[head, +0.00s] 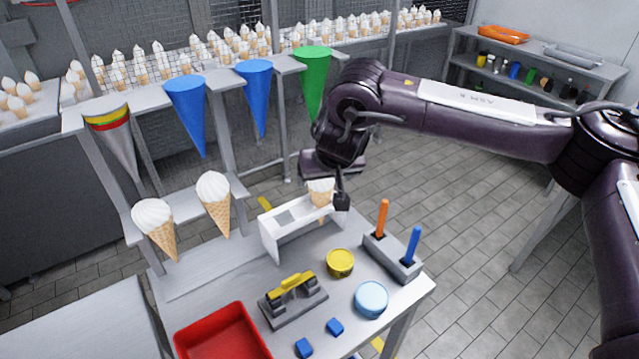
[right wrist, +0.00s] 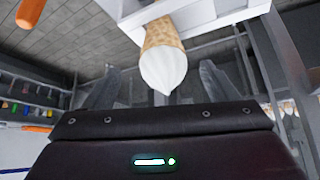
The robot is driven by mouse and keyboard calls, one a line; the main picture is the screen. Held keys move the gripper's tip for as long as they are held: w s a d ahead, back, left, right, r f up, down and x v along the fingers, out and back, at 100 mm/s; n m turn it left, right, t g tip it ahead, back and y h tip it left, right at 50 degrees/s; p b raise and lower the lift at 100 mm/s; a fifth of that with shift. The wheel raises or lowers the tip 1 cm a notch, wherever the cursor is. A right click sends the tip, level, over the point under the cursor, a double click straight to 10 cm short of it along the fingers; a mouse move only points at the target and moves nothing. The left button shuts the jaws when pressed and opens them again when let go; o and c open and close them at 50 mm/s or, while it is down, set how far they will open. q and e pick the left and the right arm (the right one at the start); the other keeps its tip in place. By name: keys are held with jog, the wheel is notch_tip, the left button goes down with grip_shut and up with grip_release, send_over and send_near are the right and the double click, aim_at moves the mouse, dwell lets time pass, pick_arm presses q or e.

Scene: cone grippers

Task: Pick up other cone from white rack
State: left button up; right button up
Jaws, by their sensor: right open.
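The white rack (head: 270,238) stands on the metal table, with one vanilla cone (head: 320,190) upright in its right-hand slot. The square slot to the left of that cone is empty. My right gripper (head: 340,196) is at this cone, coming from behind and to the right. In the right wrist view the cone (right wrist: 163,65) is between the two spread fingers, with a gap on each side. The gripper is open and holds nothing. The rack's edge (right wrist: 215,18) shows beyond the cone. My left gripper is not in view.
Two cones (head: 153,215) (head: 214,190) stand in a metal shelf at left. A yellow tub (head: 340,262), a holder with orange and blue handles (head: 393,255), a yellow-handled tool (head: 291,285), a light-blue lid (head: 371,298) and a red tray (head: 185,345) occupy the table.

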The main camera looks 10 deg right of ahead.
aim_at(321, 199)
jog(key=p+x, duration=0.1)
jog(key=x, duration=0.1)
jog(key=shift+w+a+f+p, duration=0.2)
jog(key=shift+w+f+p, duration=0.05)
jog(key=shift+w+p, duration=0.1)
jog(key=shift+x, duration=1.2)
jog(key=shift+f, duration=0.2)
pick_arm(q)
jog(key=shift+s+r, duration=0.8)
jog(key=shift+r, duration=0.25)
pick_arm(e)
jog(key=c, duration=0.8)
